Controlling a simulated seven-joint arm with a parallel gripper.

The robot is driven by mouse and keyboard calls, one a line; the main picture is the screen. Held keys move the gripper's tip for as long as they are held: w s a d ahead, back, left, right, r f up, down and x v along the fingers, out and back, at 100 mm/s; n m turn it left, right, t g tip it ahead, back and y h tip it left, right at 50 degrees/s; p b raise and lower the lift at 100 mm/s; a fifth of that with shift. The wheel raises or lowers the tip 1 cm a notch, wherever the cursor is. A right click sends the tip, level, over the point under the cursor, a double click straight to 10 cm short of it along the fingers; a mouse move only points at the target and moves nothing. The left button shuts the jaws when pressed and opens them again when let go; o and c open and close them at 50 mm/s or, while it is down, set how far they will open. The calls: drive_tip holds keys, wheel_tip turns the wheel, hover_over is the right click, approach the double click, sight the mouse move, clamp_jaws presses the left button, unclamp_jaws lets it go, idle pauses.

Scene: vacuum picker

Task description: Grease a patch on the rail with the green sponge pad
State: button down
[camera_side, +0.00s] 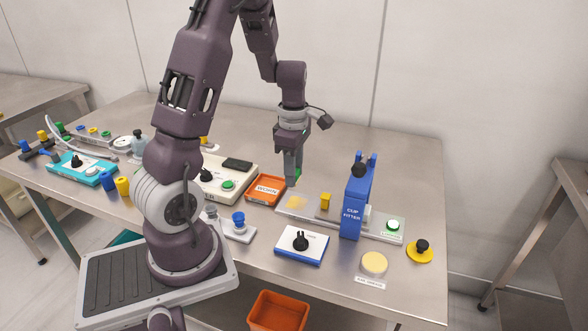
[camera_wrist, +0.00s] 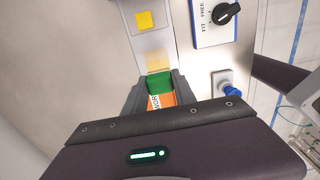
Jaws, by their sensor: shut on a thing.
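My gripper (camera_side: 293,181) is shut on the green sponge pad (camera_side: 299,174), above the table near the left end of the rail. In the wrist view the green pad (camera_wrist: 160,83) sits between the two fingertips (camera_wrist: 158,92). The pale rail (camera_side: 385,235) runs right from there under the blue cup fitter. A pale yellow patch (camera_side: 296,202) shows on its left part, just beyond the pad in the wrist view (camera_wrist: 157,60). The pad appears raised above the rail; I cannot tell the exact gap.
An orange tray marked WORN (camera_side: 254,198) lies just left of the rail. The blue cup fitter (camera_side: 355,205) stands over the rail, with a yellow block (camera_side: 326,202) before it. A white-topped box with a black knob (camera_side: 301,241) and a pale yellow disc (camera_side: 374,262) are in front.

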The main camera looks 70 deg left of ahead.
sight(295, 201)
drive_tip(key=shift+f, duration=3.65)
drive_tip(key=shift+w+d+r, duration=0.3)
drive_tip(key=shift+w+d, duration=0.05)
drive_tip(key=shift+d, duration=0.05)
drive_tip(key=shift+w+d+f, duration=0.25)
drive_tip(key=shift+w+d, duration=0.75)
drive_tip(key=shift+s+a, duration=1.3)
drive_tip(key=shift+a, duration=0.25)
drive_tip(key=shift+w+a, duration=0.2)
drive_tip(key=shift+w, duration=0.15)
drive_tip(key=shift+w+d, duration=1.35)
drive_tip(key=shift+d, duration=0.1)
drive_tip(key=shift+s+a, duration=1.35)
drive_tip(key=shift+s+a+r, duration=0.1)
drive_tip(key=shift+a, duration=0.05)
drive_tip(key=shift+r, duration=3.95)
